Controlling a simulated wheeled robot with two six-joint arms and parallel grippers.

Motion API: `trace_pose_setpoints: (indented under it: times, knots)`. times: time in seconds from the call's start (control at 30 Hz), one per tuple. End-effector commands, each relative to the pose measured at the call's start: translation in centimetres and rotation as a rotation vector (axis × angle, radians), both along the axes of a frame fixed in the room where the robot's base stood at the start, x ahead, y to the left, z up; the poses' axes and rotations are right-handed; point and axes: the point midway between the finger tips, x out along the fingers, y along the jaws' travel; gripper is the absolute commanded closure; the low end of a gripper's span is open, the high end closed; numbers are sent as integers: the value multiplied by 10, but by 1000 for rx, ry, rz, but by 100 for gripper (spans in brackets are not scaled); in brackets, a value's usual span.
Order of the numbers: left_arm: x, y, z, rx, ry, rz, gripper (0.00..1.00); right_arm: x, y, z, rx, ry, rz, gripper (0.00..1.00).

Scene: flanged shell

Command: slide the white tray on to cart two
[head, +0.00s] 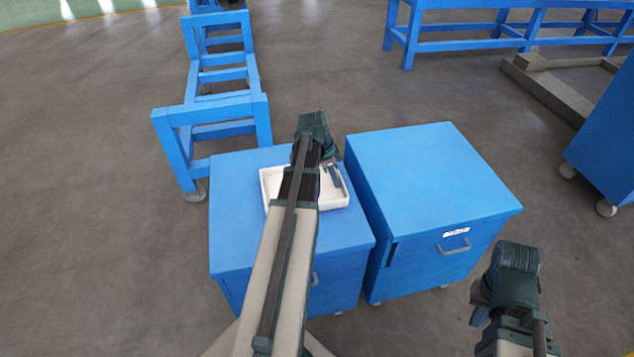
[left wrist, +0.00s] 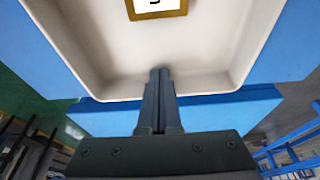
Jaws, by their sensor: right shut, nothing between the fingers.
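The white tray (head: 334,202) sits on top of the left blue cart (head: 235,230), partly hidden by my left arm. My left gripper (head: 334,176) is at the tray's right side. In the left wrist view its fingers (left wrist: 161,80) are together, reaching over the near rim of the tray (left wrist: 90,70); whether they touch its wall I cannot tell. A gold-framed card (left wrist: 156,8) lies in the tray, cut off. The right blue cart (head: 430,170) has a bare top. My right gripper (head: 480,305) is shut and empty, right of that cart.
A narrow gap separates the two carts. The right cart has a handle (head: 455,246) and a small white label, unreadable. A blue frame trolley (head: 212,115) stands behind at left, a blue bench (head: 500,40) at the back. Another wheeled blue unit (head: 605,140) is at the right edge.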

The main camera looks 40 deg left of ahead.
Motion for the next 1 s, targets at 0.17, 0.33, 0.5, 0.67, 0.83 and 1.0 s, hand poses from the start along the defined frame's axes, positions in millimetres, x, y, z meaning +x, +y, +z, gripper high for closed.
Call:
trace_pose_setpoints:
  times: [0.17,0.33,0.5,0.67,0.83,1.0]
  knots:
    - [49,-32,0,0,-1,-6,100,0,0,0,0,0,0,100]
    - [91,-62,0,0,-1,-4,100,0,0,0,0,0,0,100]
    - [133,-92,0,0,-1,-5,100,0,0,0,0,0,0,100]
    - [173,-121,0,-1,-2,-5,100,0,0,0,0,0,0,100]
    - [214,-150,0,0,-1,-4,100,0,0,0,0,0,0,100]
    - [256,-180,0,0,-2,-3,100,0,0,0,0,0,0,100]
